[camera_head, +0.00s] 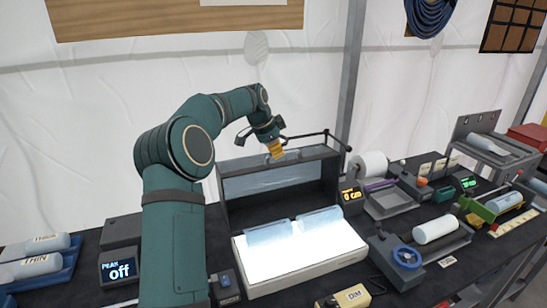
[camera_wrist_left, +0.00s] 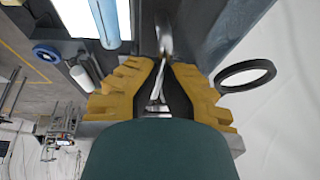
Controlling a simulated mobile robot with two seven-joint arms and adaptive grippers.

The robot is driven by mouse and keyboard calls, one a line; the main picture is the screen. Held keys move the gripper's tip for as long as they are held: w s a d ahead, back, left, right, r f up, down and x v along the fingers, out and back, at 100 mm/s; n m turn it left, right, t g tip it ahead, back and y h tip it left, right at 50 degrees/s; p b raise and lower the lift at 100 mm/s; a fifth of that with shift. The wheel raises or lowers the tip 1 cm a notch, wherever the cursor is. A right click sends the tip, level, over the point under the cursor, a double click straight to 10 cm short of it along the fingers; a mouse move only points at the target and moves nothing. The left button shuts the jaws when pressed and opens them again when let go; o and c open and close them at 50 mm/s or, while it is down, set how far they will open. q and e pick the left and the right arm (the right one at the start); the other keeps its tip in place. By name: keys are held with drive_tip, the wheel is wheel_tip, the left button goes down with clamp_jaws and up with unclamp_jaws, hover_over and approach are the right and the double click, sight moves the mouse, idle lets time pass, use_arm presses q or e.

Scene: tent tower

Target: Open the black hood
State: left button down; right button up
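The black hood (camera_head: 331,182) appears as a dark box-like frame standing behind the glowing white light panel (camera_head: 305,250), with a greyish inner face toward me. A thin dark bar (camera_head: 310,134) runs along its top right. My left gripper (camera_head: 276,150) reaches down from above to the hood's top edge, its yellow fingers at or just over it. In the left wrist view the yellow fingers (camera_wrist_left: 160,92) are spread apart. Dark surface and a shiny metal piece (camera_wrist_left: 163,75) show between them; contact cannot be told. My right gripper is not in view.
Two pale blue cylinders (camera_head: 268,232) lie on the light panel. A white roll (camera_head: 370,165), a blue handwheel (camera_head: 407,257) and trays crowd the bench right of the hood. A display reading "off" (camera_head: 121,270) stands at left. White tent wall is behind.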

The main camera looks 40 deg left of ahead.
use_arm(q)
drive_tip(key=s+d+t+y+b, duration=0.1)
drive_tip(key=s+d+y+b, duration=0.1)
drive_tip(key=d+b, duration=0.4)
drive_tip(key=s+b, duration=0.1)
drive_tip(key=b, duration=0.1)
drive_tip(key=shift+d+f+m+b, duration=0.15)
drive_tip(key=shift+f+m+b, duration=0.05)
drive_tip(key=shift+m+b, duration=0.2)
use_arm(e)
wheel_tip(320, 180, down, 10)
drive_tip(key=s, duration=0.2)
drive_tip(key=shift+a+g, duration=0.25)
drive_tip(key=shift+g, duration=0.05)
use_arm(q)
drive_tip(key=shift+s, duration=0.1)
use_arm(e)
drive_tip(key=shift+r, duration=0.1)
use_arm(q)
drive_tip(key=c, duration=1)
unclamp_jaws()
drive_tip(key=shift+r, duration=0.2)
drive_tip(key=v, duration=1.1)
drive_tip(key=shift+s+d+r, duration=0.2)
drive_tip(key=shift+s+r, duration=0.05)
drive_tip(key=shift+s, duration=0.1)
